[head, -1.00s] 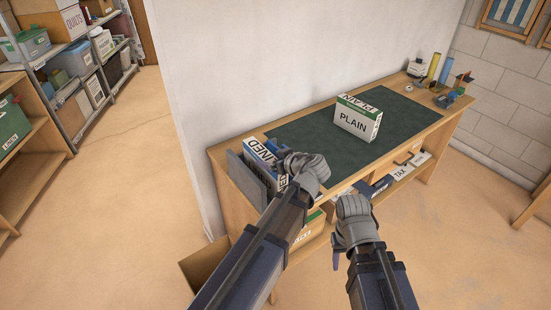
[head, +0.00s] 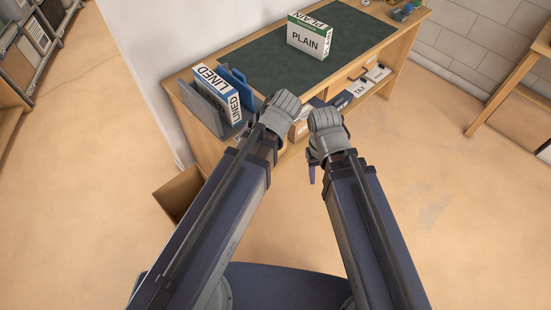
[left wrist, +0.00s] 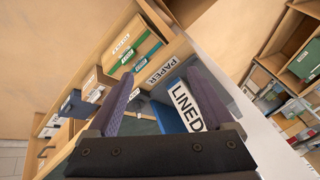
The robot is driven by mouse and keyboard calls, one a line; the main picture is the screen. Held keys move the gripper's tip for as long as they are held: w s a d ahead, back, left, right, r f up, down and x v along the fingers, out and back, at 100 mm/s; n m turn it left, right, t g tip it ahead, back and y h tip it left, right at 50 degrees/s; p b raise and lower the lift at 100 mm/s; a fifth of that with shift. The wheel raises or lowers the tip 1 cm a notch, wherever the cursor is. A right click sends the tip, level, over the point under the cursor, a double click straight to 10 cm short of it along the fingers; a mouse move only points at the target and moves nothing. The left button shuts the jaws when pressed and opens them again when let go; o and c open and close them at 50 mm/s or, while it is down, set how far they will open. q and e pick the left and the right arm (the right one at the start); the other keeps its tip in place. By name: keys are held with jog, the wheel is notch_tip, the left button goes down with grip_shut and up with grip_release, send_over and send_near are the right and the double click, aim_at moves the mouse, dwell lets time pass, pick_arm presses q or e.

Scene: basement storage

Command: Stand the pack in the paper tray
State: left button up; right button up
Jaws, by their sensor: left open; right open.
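A white-and-blue pack marked LINED (head: 212,88) stands upright, leaning slightly, in the grey paper tray (head: 197,103) at the desk's left end. In the left wrist view the LINED pack (left wrist: 184,108) shows between my fingers' lines of sight, beside the tray's PAPER label (left wrist: 161,70). A white-and-green pack marked PLAIN (head: 306,41) stands on the dark mat. My left gripper (head: 283,106) is open and empty, to the right of the tray and apart from the pack; its fingers (left wrist: 160,72) show in the wrist view. My right gripper (head: 325,130) is open and empty before the desk.
The desk (head: 408,40) has a shelf below with several boxes, one marked TAX (head: 361,87). A blue upright piece (head: 236,82) stands by the LINED pack. An open cardboard box (head: 178,192) sits on the floor at left.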

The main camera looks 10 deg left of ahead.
pick_arm(q)
jog(key=s+d+f+m+g+h, duration=0.2)
jog(key=s+d+m+g+h, duration=0.1)
jog(key=s+d+m, duration=0.3)
jog(key=s+d, duration=0.2)
jog(key=s, duration=0.1)
jog(key=shift+s+f+m+g+h, duration=0.25)
jog(key=shift+s+m+g+h, duration=0.05)
jog(key=shift+s, duration=0.05)
